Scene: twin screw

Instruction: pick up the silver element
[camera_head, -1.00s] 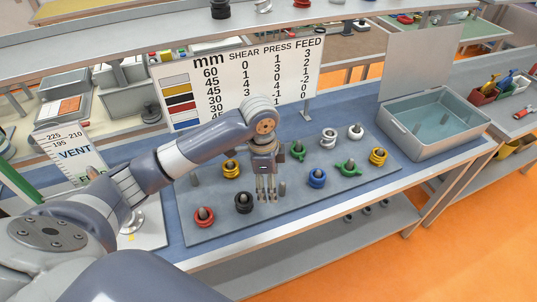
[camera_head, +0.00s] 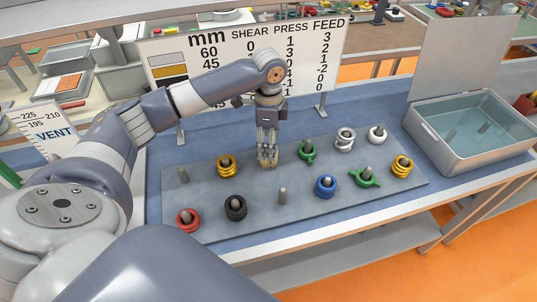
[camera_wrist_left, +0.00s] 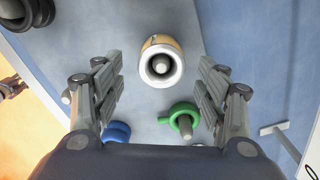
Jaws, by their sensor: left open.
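My left gripper (camera_head: 267,163) is open above the back row of the grey peg board, its fingers largely hiding a tan element (camera_head: 269,165). In the left wrist view my gripper's fingers (camera_wrist_left: 160,85) are spread apart. Beyond them, a round element with a pale silver-white top ring and tan side (camera_wrist_left: 162,62) sits around a peg, roughly centred between them. A silver-grey coiled element (camera_head: 345,139) and a whiter one (camera_head: 378,135) sit on pegs farther right.
Nearby pegs hold yellow (camera_head: 226,167), red (camera_head: 188,220), black (camera_head: 236,208), blue (camera_head: 326,187) and green (camera_head: 307,150) elements. Bare pegs stand at the left (camera_head: 183,175) and front middle (camera_head: 282,196). A sign (camera_head: 290,50) stands behind; a grey bin (camera_head: 470,135) is at right.

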